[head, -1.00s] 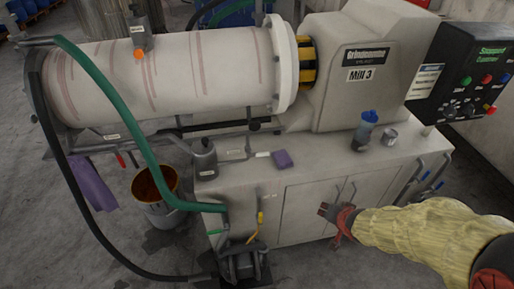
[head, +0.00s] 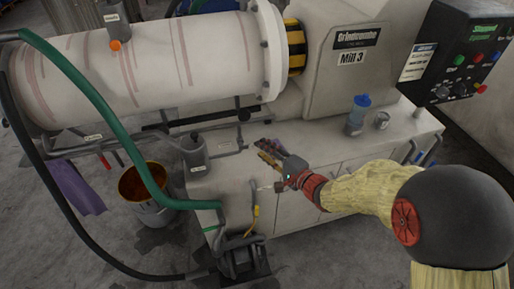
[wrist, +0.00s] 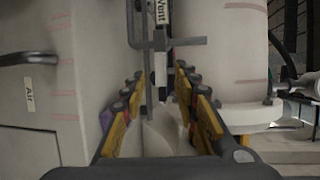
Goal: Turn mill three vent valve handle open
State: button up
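In the wrist view a white label reading "Vent" (wrist: 160,12) sits on a grey pipe. A grey bar-shaped handle (wrist: 182,42) crosses beside it, just beyond my fingertips. My gripper (wrist: 159,78) is open, its yellow-and-grey fingers spread with nothing held between them. In the head view my gripper (head: 262,152) is over the left part of the white cabinet top, near grey pipework (head: 240,112) below the mill barrel. The labels there are too small to read, and my fingers cover part of the top. Mill 3 (head: 352,57) stands behind.
The barrel (head: 160,65) overhangs the cabinet's back left. A green hose (head: 85,85) and black hose (head: 40,165) hang at left, near a bucket (head: 147,190). A blue-capped bottle (head: 357,115) and small can (head: 382,120) stand right. An "Air" label (wrist: 28,95) shows in the wrist view.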

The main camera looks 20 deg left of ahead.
jog(key=b+x, duration=0.1)
jog(key=x, duration=0.2)
jog(key=shift+w+a+f, duration=0.1)
jog(key=shift+a+f, duration=0.05)
jog(key=shift+a, duration=0.05)
jog(key=shift+w+a, duration=0.2)
jog(key=shift+a, duration=0.05)
jog(key=shift+c, duration=0.3)
grip_shut()
dwell(0.4)
